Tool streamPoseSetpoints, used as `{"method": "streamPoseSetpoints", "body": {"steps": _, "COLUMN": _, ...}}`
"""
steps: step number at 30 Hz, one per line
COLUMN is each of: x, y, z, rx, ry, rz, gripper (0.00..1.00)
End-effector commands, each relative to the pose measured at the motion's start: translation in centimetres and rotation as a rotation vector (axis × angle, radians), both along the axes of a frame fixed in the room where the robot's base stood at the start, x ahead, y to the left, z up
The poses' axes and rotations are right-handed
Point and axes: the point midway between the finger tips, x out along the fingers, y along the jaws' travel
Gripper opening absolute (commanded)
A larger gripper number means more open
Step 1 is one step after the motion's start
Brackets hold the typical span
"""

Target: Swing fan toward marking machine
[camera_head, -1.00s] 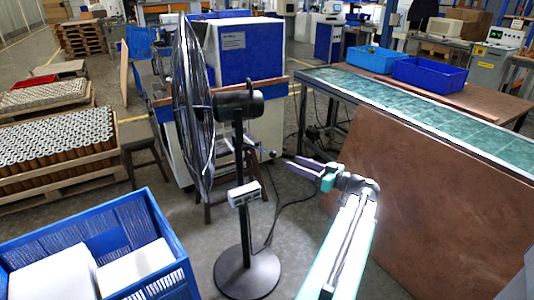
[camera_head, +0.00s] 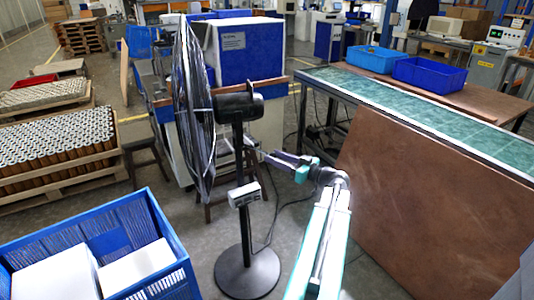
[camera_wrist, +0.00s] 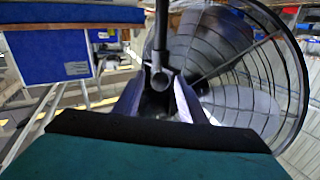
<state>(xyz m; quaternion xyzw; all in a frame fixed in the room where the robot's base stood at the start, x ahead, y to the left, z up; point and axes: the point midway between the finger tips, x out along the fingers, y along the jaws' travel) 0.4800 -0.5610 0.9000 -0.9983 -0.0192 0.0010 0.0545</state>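The black pedestal fan (camera_head: 238,112) stands in the middle of the head view on a round base. Its wire guard (camera_head: 194,110) appears nearly edge-on, on the left of the motor. The guard also fills the right of the wrist view (camera_wrist: 232,65). My gripper (camera_head: 272,157) is right of the fan's post, just below the motor. In the wrist view its two fingers (camera_wrist: 159,88) stand apart, with a dark fan part (camera_wrist: 160,72) between or just beyond their tips; I cannot tell whether they touch it. The marking machine is not clearly identifiable; a blue-and-white cabinet (camera_head: 250,50) stands behind the fan.
A blue crate (camera_head: 160,215) with white blocks is at front left. A brown board (camera_head: 420,195) leans against the green-topped conveyor (camera_head: 430,100) at right. Trays of cartridges (camera_head: 55,140) are at left. A stool (camera_head: 143,160) stands behind the crate. A cable lies near the fan base.

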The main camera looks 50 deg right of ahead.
Motion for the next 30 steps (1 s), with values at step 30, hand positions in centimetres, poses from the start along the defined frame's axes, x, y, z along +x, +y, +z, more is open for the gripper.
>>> {"method": "streamPoseSetpoints", "body": {"steps": 30, "x": 4.5, "y": 0.2, "z": 0.0, "rx": 0.0, "ry": 0.0, "rz": 0.0, "gripper": 0.0}}
